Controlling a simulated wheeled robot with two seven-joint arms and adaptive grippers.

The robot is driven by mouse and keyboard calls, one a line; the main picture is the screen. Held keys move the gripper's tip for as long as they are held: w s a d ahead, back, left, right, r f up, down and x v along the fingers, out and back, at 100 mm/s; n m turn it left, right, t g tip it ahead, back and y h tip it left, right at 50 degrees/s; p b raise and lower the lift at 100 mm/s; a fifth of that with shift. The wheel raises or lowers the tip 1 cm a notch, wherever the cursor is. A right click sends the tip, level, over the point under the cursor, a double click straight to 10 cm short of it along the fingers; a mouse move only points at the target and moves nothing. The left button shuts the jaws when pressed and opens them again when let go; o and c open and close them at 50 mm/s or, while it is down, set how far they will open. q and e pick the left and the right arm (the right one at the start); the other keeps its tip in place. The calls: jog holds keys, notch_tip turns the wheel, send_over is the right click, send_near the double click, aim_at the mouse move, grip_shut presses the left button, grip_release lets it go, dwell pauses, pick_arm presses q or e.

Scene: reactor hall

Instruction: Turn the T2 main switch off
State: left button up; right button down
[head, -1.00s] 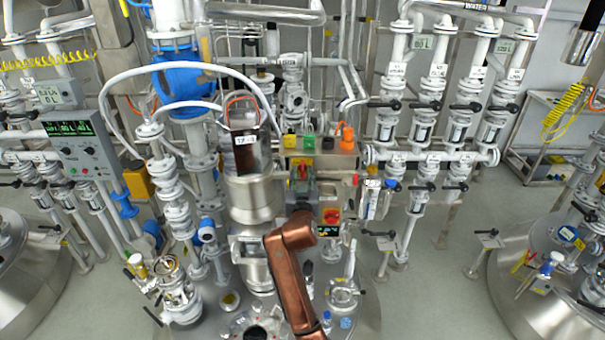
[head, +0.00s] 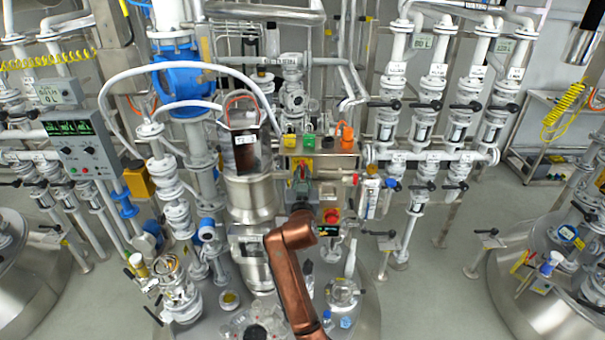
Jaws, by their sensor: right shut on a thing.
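A steel control box (head: 335,163) stands in the middle of the head view, on top of the central vessel. On its front is a red switch handle on a yellow plate (head: 303,168), largely hidden by my right gripper (head: 303,181). The gripper is shut on this red switch handle; its fingertips are small and partly hidden by my copper-coloured arm. I cannot read any label that tells which switch is T2. My left gripper is out of view.
A steel cylinder (head: 249,195) stands close on the left. A small flow meter (head: 370,195) and white valve pipes (head: 430,160) stand on the right. Glassware (head: 255,322) lies below on the vessel lid.

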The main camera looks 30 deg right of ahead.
jog(key=n+p, duration=0.3)
jog(key=shift+a+r+n, duration=0.1)
jog(key=shift+r+n, duration=0.05)
jog(key=shift+n, duration=0.15)
jog(key=shift+w+a+f+n+p, duration=0.1)
jog(key=shift+f+n+p, duration=0.05)
jog(key=shift+n+p, duration=1.9)
jog(key=shift+a+f+n+p, duration=0.1)
jog(key=shift+n+p, duration=1.4)
jog(key=shift+n, duration=1.2)
jog(key=shift+w+f+n+p, duration=0.1)
jog(key=shift+f+n+p, duration=0.05)
jog(key=shift+n+p, duration=1.9)
jog(key=shift+n, duration=0.5)
jog(key=c, duration=2)
grip_release()
